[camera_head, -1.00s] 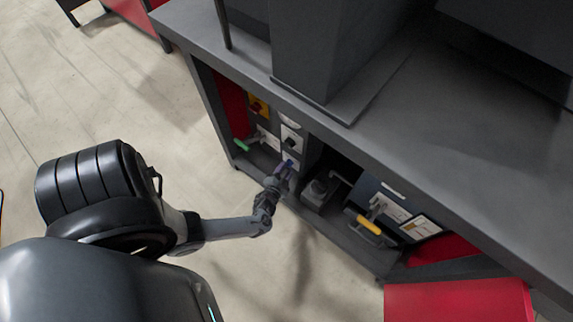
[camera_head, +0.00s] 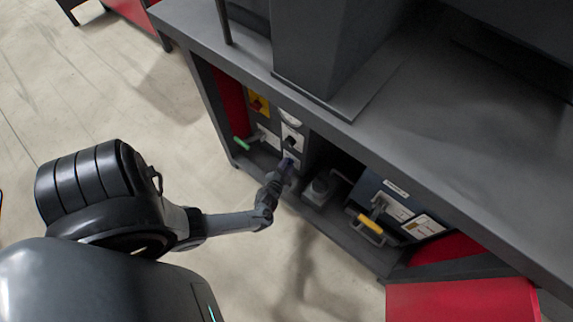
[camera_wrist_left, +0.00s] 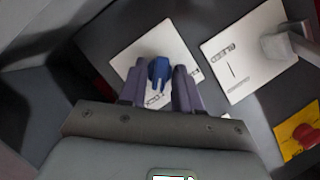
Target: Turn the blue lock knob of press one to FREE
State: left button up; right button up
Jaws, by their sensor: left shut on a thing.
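In the head view my left gripper (camera_head: 286,167) reaches the lower panel under the bench and hides most of the knob. My right gripper is not in view.
A green-tipped lever (camera_head: 242,143) is left of the gripper. A yellow plate with a red knob (camera_head: 258,104) is above. A yellow handle (camera_head: 370,224) is to the right. The grey bench top (camera_head: 455,130) overhangs the panel.

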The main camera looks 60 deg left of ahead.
pick_arm(q)
jog(key=n+h+p, duration=0.1)
jog(key=n, duration=0.1)
jog(key=n+h+p, duration=0.1)
jog(key=n, duration=0.1)
jog(key=n+h+p, duration=0.2)
jog(key=shift+s+a+t, duration=0.2)
jog(key=shift+a+t, duration=0.05)
jog(key=shift+t, duration=0.15)
jog(key=shift+n+h, duration=0.5)
jog(key=shift+n, duration=0.1)
jog(key=shift+a+f+n+t+h, duration=0.15)
jog(key=shift+n+t+h, duration=0.35)
jog(key=shift+n, duration=0.4)
jog(key=n+t+h+b, duration=0.1)
jog(key=n, duration=0.2)
jog(key=shift+s+h+b, duration=0.1)
jog(key=shift+h+b, duration=0.3)
